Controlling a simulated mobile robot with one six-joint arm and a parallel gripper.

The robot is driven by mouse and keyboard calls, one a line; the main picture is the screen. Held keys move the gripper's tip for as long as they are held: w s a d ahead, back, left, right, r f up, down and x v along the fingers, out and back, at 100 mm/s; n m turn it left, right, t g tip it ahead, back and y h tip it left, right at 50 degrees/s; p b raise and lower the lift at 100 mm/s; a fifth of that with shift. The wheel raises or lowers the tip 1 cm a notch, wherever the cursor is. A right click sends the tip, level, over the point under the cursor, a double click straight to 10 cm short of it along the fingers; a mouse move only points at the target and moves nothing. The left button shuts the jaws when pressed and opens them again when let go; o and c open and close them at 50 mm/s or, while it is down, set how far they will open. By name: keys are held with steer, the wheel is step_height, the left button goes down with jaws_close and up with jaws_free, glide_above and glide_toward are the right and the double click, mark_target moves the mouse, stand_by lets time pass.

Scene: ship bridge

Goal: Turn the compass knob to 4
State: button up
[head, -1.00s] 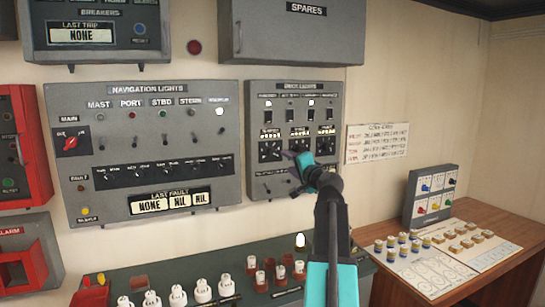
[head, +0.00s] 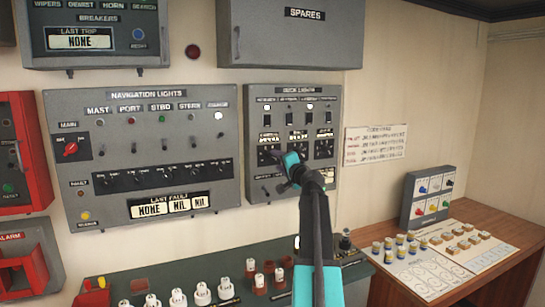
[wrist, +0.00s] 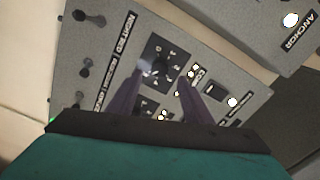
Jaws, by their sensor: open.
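The deck-lights panel (head: 291,200) on the wall carries a row of three black dials under small labels. The left dial (head: 266,156) appears to be the compass knob, though its label is too blurred to read surely. My gripper (head: 279,161) is in front of this dial and partly hides it in the head view. In the wrist view a black square dial (wrist: 158,66) with pale marks lies just beyond my open fingers (wrist: 162,84), nearer the left fingertip. A partly seen label (wrist: 198,76) is beside it. The knob's pointer setting cannot be read.
The navigation lights panel (head: 142,90) is left of the deck-lights panel. Below are a green console (head: 240,296) with several white and red pieces and a wooden desk (head: 490,284). A spares cabinet (head: 290,50) hangs above. The wall to the right is mostly clear.

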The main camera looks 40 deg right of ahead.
mark_target(271, 157)
steer(key=shift+p+x, duration=0.9)
steer(key=shift+x, duration=1.85)
steer(key=c, duration=1.1)
steer(key=shift+o, duration=0.2)
